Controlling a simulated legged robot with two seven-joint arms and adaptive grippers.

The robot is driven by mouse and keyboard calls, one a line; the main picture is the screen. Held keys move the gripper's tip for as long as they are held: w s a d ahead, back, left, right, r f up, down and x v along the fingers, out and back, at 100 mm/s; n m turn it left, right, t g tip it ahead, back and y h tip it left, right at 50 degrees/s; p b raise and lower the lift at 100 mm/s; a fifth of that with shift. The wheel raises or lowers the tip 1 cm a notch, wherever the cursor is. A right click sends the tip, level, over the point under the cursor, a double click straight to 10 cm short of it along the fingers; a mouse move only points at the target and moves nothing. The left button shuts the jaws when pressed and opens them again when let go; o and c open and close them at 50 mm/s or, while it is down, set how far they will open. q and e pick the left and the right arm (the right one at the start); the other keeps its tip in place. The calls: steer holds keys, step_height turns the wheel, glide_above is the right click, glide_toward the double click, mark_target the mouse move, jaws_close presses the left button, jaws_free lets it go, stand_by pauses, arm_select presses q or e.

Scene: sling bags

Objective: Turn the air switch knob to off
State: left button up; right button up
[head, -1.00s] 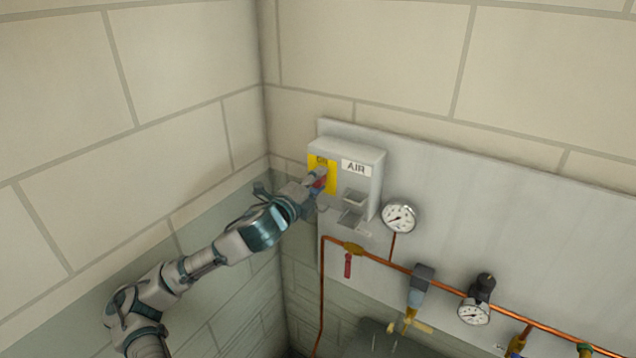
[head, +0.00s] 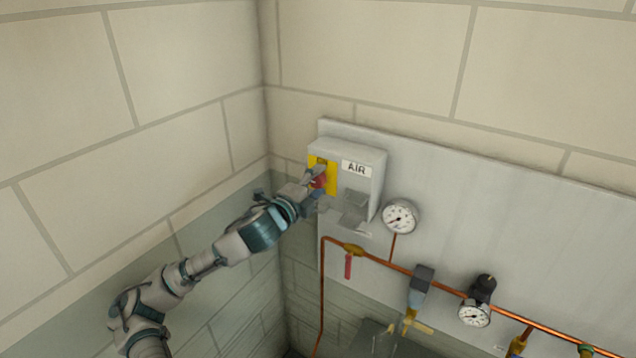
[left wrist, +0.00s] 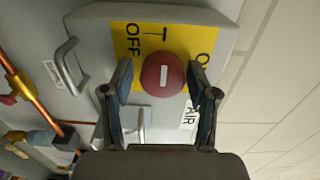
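The air switch knob (left wrist: 162,75) is round and red with a white bar. It sits on a yellow plate (left wrist: 128,42) with OFF lettering at the upper left and partly cut-off lettering at the right. In the left wrist view the white bar runs up and down the picture. My left gripper (left wrist: 160,72) is open, one finger on each side of the knob, with a small gap showing on both sides. In the head view the left gripper (head: 316,180) is at the yellow plate on the grey AIR box (head: 362,158) and partly hides the red knob (head: 319,183).
A grey panel (head: 480,200) on the wall carries a gauge (head: 400,217) right of the box. Below are copper pipe (head: 322,290), a red-handled valve (head: 348,264) and another gauge (head: 474,313). The left wall is close beside my arm.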

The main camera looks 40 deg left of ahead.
arm_select(q)
steer(key=shift+a, duration=0.25)
steer(key=shift+f, duration=0.1)
steer(key=shift+s+d, duration=0.2)
steer(key=shift+s, duration=0.5)
steer(key=shift+s+d, duration=0.2)
steer(key=shift+s, duration=0.5)
steer(key=s, duration=0.9)
steer(key=shift+d, duration=0.25)
